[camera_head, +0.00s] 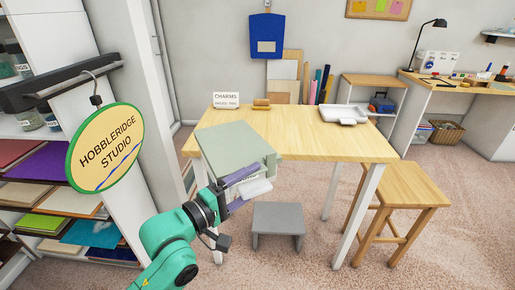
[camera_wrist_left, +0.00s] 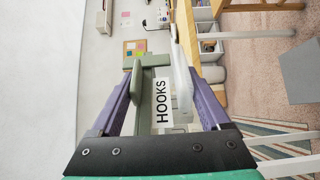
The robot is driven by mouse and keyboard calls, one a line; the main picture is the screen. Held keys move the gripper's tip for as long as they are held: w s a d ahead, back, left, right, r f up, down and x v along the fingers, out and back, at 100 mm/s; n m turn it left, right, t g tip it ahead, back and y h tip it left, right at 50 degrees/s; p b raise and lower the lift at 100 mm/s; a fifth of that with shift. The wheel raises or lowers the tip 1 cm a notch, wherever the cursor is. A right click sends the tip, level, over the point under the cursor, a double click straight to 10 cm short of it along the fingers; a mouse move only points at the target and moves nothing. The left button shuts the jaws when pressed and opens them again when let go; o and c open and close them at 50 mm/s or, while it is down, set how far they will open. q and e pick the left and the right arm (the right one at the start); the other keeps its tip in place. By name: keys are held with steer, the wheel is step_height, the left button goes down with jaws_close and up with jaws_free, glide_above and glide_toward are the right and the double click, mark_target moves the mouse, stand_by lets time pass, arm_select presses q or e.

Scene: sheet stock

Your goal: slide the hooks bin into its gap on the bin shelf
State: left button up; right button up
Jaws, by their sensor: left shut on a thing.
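The hooks bin (camera_head: 232,143) is a grey-green box in the head view, held up over the front left part of the wooden table; I cannot tell whether it touches the table. My left gripper (camera_head: 241,184), with purple fingers, is shut on its front end, at a pale handle. In the left wrist view the bin's front (camera_wrist_left: 145,100) lies between the fingers, with a white label reading HOOKS (camera_wrist_left: 162,103) turned sideways. The bin shelf and its gap cannot be made out in either view. My right gripper is not in view.
The wooden table (camera_head: 310,133) bears a CHARMS sign (camera_head: 226,100) and a grey tray (camera_head: 343,114). A stool (camera_head: 400,190) stands at its right, a grey step (camera_head: 278,218) in front. A round HOBBLERIDGE STUDIO sign (camera_head: 105,147) hangs at left before shelves of coloured sheets.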

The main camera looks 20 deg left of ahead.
arm_select(q)
steer(key=s+a+f+n+t+y, duration=0.1)
steer(key=s+f+n+y, duration=0.2)
steer(key=f, duration=0.6)
steer(key=s+a+f+n+t+y, duration=0.1)
steer(key=s+f+y, duration=0.4)
steer(key=f, duration=0.5)
steer(key=shift+s+f+n+y, duration=0.2)
steer(key=shift+s+n+y, duration=0.2)
steer(key=shift+s+n, duration=0.65)
steer(key=shift+a+r, duration=0.1)
steer(key=shift+r, duration=0.15)
steer(key=shift+f, duration=0.1)
